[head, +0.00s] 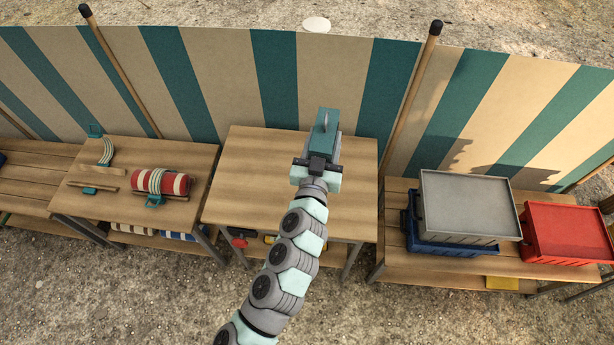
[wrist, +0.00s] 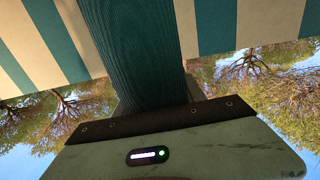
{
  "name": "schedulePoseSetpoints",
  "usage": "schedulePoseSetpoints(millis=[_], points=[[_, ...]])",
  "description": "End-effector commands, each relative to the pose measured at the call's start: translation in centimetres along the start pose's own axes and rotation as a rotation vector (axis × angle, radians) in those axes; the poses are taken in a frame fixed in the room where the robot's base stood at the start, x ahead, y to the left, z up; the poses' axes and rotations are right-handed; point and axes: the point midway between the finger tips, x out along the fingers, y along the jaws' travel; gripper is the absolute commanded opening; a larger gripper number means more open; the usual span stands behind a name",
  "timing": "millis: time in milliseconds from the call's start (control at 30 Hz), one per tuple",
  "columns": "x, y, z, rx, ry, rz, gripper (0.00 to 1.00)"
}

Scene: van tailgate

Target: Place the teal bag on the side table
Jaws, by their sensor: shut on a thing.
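The teal bag (head: 323,131) is in my gripper (head: 316,165), which is shut on it. The bag shows in the head view as a narrow teal piece beyond the jaws, over the far part of a bare wooden table (head: 250,165). In the wrist view the ribbed dark teal cloth of the bag (wrist: 138,50) rises from behind the dark edge of the gripper. My arm hides part of the table. Which table is the side table is not marked, and the bag's height above the wood is hard to tell.
A left table (head: 135,158) holds a red striped roll (head: 160,182) and small items. At right, a bench (head: 395,215) bears a grey crate (head: 465,205) on a blue crate (head: 440,245), beside a red crate (head: 565,230). A striped windbreak (head: 220,75) stands behind.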

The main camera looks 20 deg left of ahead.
Motion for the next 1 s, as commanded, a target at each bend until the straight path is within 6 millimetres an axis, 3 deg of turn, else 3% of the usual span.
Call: schedulePoseSetpoints(millis=[33, 200, 367, 800, 1000], points=[[0.5, -2.2, -0.3, 0.008, 0.010, -0.020, 0.00], [0.8, -7.5, -1.6, 0.003, 0.007, -0.069, 0.00], [0.8, -9.6, -1.6, -0.003, 0.003, -0.091, 0.00], [0.8, -9.6, 9.7, -0.006, -0.001, -0.092, 0.00], [0.8, -9.7, 13.3, -0.005, 0.000, -0.095, 0.00]])
